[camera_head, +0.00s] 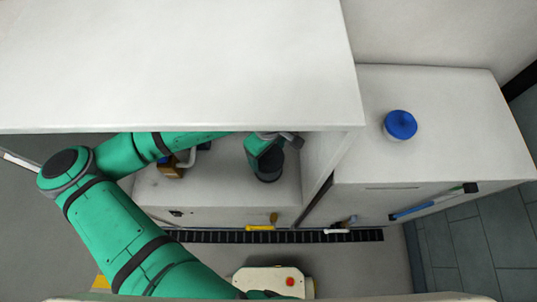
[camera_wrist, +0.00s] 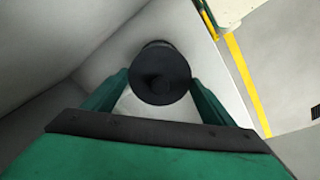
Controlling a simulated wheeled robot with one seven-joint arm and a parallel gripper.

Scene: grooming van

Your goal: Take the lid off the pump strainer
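A dark round piece with a small raised centre, seemingly the lid of the pump strainer (camera_wrist: 160,76), faces the wrist camera. The dark cylinder of the strainer (camera_head: 269,172) stands on the white lower counter in the head view, partly hidden by my gripper (camera_head: 264,150). In the wrist view my gripper (camera_wrist: 160,82) has one green finger on each side of the dark round piece. The fingertips lie close to its edges. I cannot tell whether they touch it or leave a small gap.
A white overhead cabinet (camera_head: 180,65) hangs over the counter (camera_head: 215,190), above my forearm. A white partition (camera_head: 325,155) stands right of the strainer. Brown and white fittings (camera_head: 178,168) sit to its left. A blue-topped container (camera_head: 400,125) stands on the right-hand cabinet.

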